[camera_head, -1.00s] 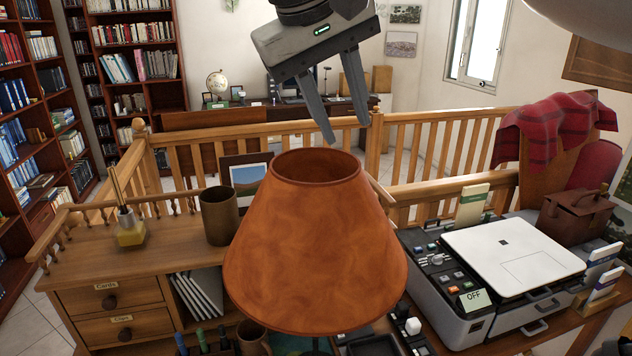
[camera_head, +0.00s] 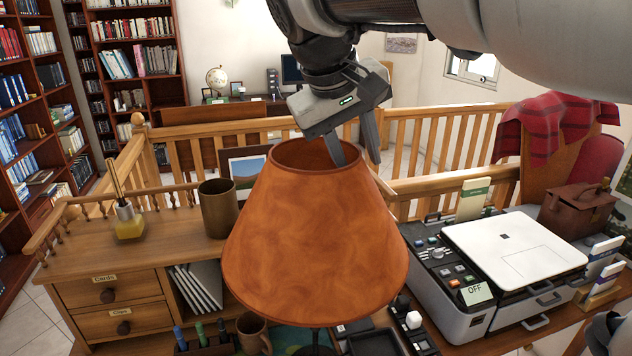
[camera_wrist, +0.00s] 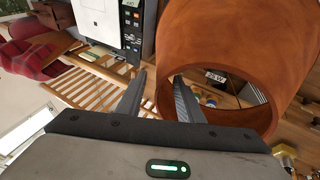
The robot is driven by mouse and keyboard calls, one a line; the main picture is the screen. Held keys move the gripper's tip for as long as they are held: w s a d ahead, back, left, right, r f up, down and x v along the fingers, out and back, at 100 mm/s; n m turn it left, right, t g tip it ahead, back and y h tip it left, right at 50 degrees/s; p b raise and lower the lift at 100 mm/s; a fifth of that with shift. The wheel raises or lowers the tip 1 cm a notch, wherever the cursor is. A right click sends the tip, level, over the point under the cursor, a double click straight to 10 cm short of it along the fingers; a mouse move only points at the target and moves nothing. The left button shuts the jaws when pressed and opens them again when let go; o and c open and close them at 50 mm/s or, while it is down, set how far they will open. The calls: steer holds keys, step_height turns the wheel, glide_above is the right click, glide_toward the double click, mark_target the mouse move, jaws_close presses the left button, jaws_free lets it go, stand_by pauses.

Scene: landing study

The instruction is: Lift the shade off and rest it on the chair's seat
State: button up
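The orange-brown cone shade (camera_head: 315,240) sits upright on a lamp whose dark stem shows below it. My gripper (camera_head: 356,162) is at the shade's top right rim, pointing down. Its fingers are apart: one reaches into the top opening, the other is outside the wall. In the wrist view my gripper (camera_wrist: 160,78) has the rim of the shade (camera_wrist: 210,30) by the right finger, with a gap between fingers. A wooden chair (camera_head: 535,180) stands at the right with a red plaid blanket (camera_head: 555,125) over its back. Its seat is hidden.
A white-topped machine (camera_head: 515,250) with an "OFF" note stands right of the lamp. A brown bag (camera_head: 578,208) is in front of the chair. A brown cup (camera_head: 218,208) and reed bottle (camera_head: 128,222) stand left on the desk. A wooden railing (camera_head: 440,140) runs behind.

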jaws_close()
